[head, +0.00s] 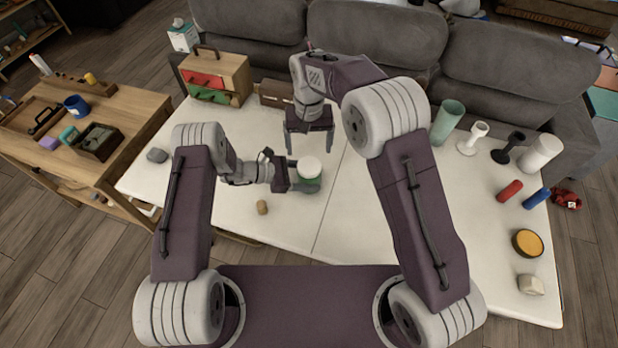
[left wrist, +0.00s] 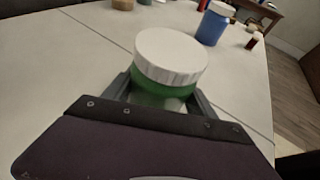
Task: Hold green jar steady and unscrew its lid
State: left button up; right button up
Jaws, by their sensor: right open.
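The green jar (head: 312,184) stands upright on the white table, with its white lid (head: 309,166) on top. In the left wrist view, the jar (left wrist: 158,96) is between my left fingers, under the ribbed white lid (left wrist: 171,56). My left gripper (head: 302,176) is shut on the jar's body from the left side, below the lid. My right gripper (head: 309,148) is open and empty, pointing down, a little behind and above the lid. Its fingers are apart from the lid.
A cork-like piece (head: 262,207) lies in front of the jar and a grey stone (head: 157,155) at the left. A drawer box (head: 215,77) stands at the back left. A green tumbler (head: 447,122), goblets and cylinders stand at the right. The table's front middle is clear.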

aim_at(309, 165)
pick_arm(q)
grip_shut()
pick_arm(e)
jog(key=m, duration=1.3)
jog(key=shift+m, duration=0.3)
notch_tip(309, 165, down, 8)
